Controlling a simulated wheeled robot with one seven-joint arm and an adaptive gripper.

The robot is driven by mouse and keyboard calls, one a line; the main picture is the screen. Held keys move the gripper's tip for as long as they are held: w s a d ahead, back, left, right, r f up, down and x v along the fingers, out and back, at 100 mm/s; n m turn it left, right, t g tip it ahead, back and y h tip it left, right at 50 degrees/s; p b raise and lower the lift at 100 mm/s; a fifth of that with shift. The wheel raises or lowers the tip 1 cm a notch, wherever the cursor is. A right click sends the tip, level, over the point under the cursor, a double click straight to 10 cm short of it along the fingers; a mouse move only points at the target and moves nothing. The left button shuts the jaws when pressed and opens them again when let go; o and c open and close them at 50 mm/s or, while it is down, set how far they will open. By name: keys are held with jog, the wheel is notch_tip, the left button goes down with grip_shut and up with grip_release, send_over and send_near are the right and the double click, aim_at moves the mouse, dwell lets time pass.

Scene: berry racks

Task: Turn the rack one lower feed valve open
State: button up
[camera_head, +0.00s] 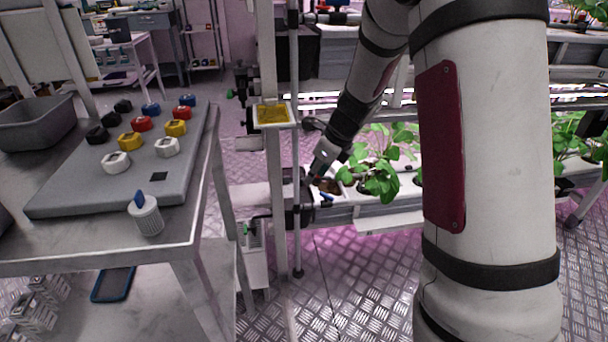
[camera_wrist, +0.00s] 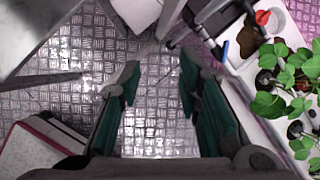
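My gripper (camera_head: 312,178) hangs at the near end of the lower white planting trough (camera_head: 345,212), beside the rack's upright post. In the wrist view my gripper (camera_wrist: 158,82) is open, with only floor plate visible between its green-padded fingers. A small green handle (camera_head: 246,229) sits low, left of the post, and may be the lower feed valve; its turn position is too small to tell. A blue piece (camera_head: 327,197) shows at the trough end. In the wrist view an orange-red knob (camera_wrist: 262,18) sits on the trough, right of and apart from the fingers.
A steel table (camera_head: 190,228) with a grey board (camera_head: 85,185) of coloured knobs stands at left. A yellow tray (camera_head: 272,114) is on the post. Leafy plants (camera_head: 380,182) grow in the trough. Patterned metal floor (camera_head: 330,290) is open below.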

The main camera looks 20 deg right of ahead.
jog(key=shift+s+a+r, duration=0.1)
jog(key=shift+s+a, duration=0.05)
jog(key=shift+a, duration=0.05)
jog(key=m+p, duration=0.2)
send_over(327, 195)
jog(key=s+d, duration=0.2)
jog(key=s, duration=0.3)
notch_tip(327, 195, down, 13)
jog(key=shift+g, duration=0.4)
jog(key=b+x, duration=0.1)
jog(key=x, duration=0.3)
jog(key=b+x, duration=0.1)
jog(key=x, duration=0.2)
jog(key=b+x, duration=0.1)
jog(key=x, duration=0.3)
jog(key=shift+w+d+f, duration=0.25)
jog(key=shift+w, duration=0.15)
grip_shut()
